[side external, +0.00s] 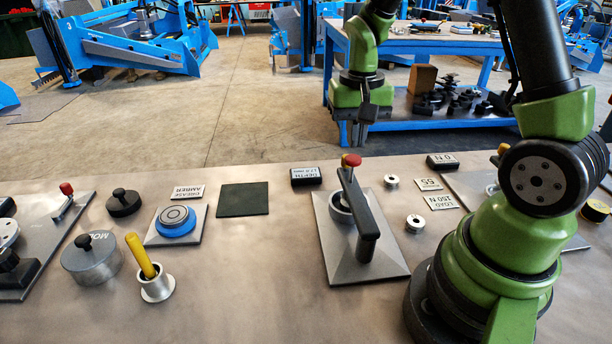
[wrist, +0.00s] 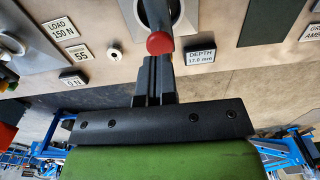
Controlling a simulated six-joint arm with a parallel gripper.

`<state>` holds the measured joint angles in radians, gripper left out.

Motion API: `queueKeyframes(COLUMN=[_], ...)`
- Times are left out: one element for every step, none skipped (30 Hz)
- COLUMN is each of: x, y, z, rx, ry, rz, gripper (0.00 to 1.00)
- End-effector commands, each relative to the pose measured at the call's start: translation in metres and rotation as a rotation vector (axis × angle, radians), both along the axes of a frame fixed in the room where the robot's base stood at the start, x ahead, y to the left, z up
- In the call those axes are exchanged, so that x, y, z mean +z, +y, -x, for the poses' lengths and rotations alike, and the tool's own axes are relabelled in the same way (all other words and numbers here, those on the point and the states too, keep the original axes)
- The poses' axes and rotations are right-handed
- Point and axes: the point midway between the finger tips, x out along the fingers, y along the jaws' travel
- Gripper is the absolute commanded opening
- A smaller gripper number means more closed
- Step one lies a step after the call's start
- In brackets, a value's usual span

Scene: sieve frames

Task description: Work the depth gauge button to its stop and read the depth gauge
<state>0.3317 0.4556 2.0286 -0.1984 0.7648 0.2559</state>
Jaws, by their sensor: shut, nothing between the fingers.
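The depth gauge display (side external: 306,176) is a small black box with a white label. In the wrist view the display (wrist: 200,54) reads DEPTH 17.0 mm. A red button (side external: 352,160) sits at the far end of a dark bar (side external: 364,222) over a ring on a grey plate (side external: 387,266). The red button also shows in the wrist view (wrist: 160,43), just beyond my fingertips. My gripper (side external: 354,145) is shut and empty, pointing down close to the red button on its far side. I cannot tell whether the fingers touch it.
Labels for load 150 N (side external: 441,202) and 55 (side external: 428,184), plus a 0 N display (side external: 442,161), lie right of the plate. A dark green pad (side external: 244,198), blue-ringed round piece (side external: 176,222) and yellow-handled tool (side external: 141,257) stand left. Bench between pad and plate is mostly clear.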

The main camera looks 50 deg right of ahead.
Motion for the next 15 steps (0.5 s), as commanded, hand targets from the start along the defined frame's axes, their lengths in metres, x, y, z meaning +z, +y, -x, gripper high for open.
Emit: queueKeyframes(x=[-0.002,-0.004,-0.005,-0.007,-0.008,-0.009,-0.010,-0.012,-0.013,-0.014,-0.016,-0.017,-0.018,-0.019,-0.019], y=[0.000,0.000,0.000,0.000,0.000,0.000,0.000,0.000,0.000,0.000,0.000,0.000,0.000,0.000,0.000], z=[0.000,0.000,0.000,0.000,0.000,0.000,0.000,0.000,0.000,0.000,0.000,0.000,0.000,0.000,0.000], rx=[0.000,0.001,0.001,0.001,0.001,0.001,0.002,0.001,0.001,0.001,0.001,0.001,0.000,0.000,0.000], ry=[0.002,0.001,0.002,0.002,0.002,0.001,0.001,0.001,0.001,0.001,0.001,0.001,0.001,0.001,0.001], rz=[-0.001,0.000,-0.001,-0.001,-0.001,0.000,0.001,-0.001,0.000,-0.001,-0.001,-0.001,-0.001,-0.001,-0.001], gripper=[0.00,0.00,0.00,0.00,0.00,0.00,0.00,0.00,0.00,0.00,0.00,0.00,0.00,0.00,0.00])
